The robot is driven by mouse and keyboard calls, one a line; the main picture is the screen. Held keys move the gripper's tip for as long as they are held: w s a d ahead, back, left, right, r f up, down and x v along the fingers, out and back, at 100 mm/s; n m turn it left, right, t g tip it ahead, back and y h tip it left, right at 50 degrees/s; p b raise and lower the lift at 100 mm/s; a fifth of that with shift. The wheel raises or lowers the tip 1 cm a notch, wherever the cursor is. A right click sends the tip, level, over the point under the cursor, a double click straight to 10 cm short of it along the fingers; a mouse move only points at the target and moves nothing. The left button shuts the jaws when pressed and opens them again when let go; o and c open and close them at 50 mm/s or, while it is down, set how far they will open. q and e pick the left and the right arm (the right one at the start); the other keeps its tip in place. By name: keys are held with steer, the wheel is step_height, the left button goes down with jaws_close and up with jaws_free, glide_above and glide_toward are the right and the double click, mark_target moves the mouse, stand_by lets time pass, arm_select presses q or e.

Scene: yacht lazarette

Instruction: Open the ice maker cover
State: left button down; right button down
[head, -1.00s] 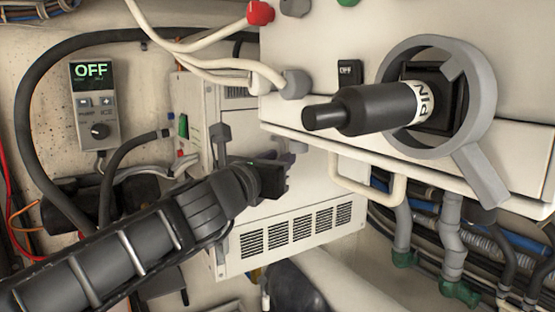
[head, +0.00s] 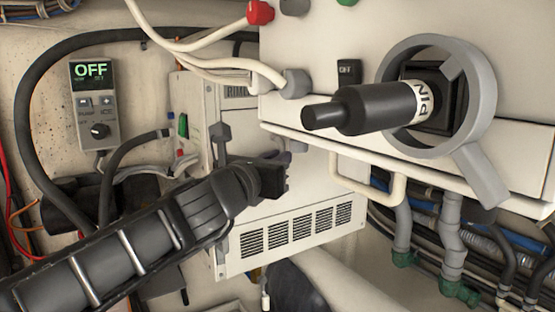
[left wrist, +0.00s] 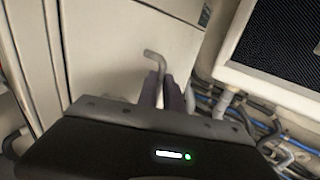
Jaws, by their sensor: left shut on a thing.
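The ice maker (head: 190,100) is a cream-white box in the middle of the head view. Its front cover (head: 320,185) has a row of dark vent slots along the bottom and looks shut or nearly so. My left gripper (head: 286,158) reaches in from the lower left to the upper part of the cover. In the left wrist view its two dark fingers (left wrist: 158,84) are shut on a grey bent handle (left wrist: 155,57), whose hooked end sticks out past them. In the head view the wrist mostly hides this handle. My right gripper is not in view.
A white cabinet (head: 330,60) overhangs the ice maker's upper right, with a black PIN-marked plug (head: 365,108), a grey ring and a rail (head: 372,190). A controller reading OFF (head: 95,105) hangs at left. Hoses and cables crowd the lower right (head: 460,240).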

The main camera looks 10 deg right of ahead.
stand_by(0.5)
arm_select(q)
steer(key=s+d+n+t+y+b, duration=0.1)
steer(key=s+d+y+b, duration=0.1)
steer(key=s+d+b, duration=0.3)
steer(key=shift+s+d+n, duration=0.15)
steer(key=shift+s+n, duration=0.15)
steer(key=shift+s, duration=0.55)
steer(key=c, duration=1.5)
jaws_free()
steer(key=shift+b, duration=0.3)
